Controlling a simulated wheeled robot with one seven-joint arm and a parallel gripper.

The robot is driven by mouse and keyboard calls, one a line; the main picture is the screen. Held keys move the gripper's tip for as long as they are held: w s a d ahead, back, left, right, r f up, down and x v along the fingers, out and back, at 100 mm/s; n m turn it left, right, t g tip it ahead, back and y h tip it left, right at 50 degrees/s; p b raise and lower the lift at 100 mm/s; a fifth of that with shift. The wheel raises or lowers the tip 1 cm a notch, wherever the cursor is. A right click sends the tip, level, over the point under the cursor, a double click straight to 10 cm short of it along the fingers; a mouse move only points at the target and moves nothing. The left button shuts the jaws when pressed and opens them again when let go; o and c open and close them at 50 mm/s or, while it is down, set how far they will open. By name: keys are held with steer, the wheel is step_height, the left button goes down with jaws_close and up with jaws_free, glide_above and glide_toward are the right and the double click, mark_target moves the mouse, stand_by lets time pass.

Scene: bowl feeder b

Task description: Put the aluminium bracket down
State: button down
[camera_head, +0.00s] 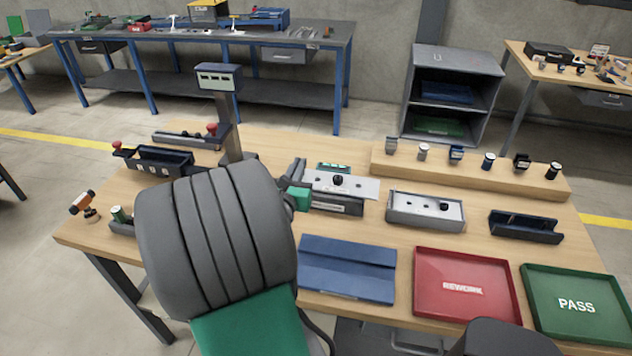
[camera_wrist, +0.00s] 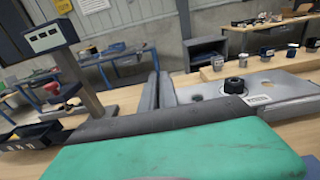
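The aluminium bracket (camera_head: 358,187) is a pale flat metal plate with holes. It lies level over a grey fixture (camera_head: 335,208) and reaches past its right side; a black knob (camera_head: 338,180) stands up at the plate. The plate (camera_wrist: 292,84) and knob (camera_wrist: 235,86) also show in the wrist view. My gripper (camera_head: 298,172) is at the plate's left end. In the wrist view its two dark fingers (camera_wrist: 157,92) are close together there, apparently shut on the bracket's edge. The grasped edge is hidden, and I cannot tell whether the plate rests fully on the fixture.
A blue tray (camera_head: 347,268), a red REWORK tray (camera_head: 465,286) and a green PASS tray (camera_head: 577,303) line the front. A wooden riser (camera_head: 470,174) with several small parts stands behind.

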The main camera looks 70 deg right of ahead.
steer(key=w+d+f, duration=0.2)
steer(key=d+f, duration=0.2)
steer(key=w+d+f, duration=0.2)
steer(key=d+f, duration=0.2)
steer(key=w+d+f, duration=0.2)
steer(key=d+f, duration=0.2)
steer(key=shift+f, duration=0.35)
steer(key=shift+f+b, duration=0.6)
steer(key=shift+f, duration=0.1)
steer(key=c, duration=1.6)
jaws_free()
steer(key=shift+c, duration=0.2)
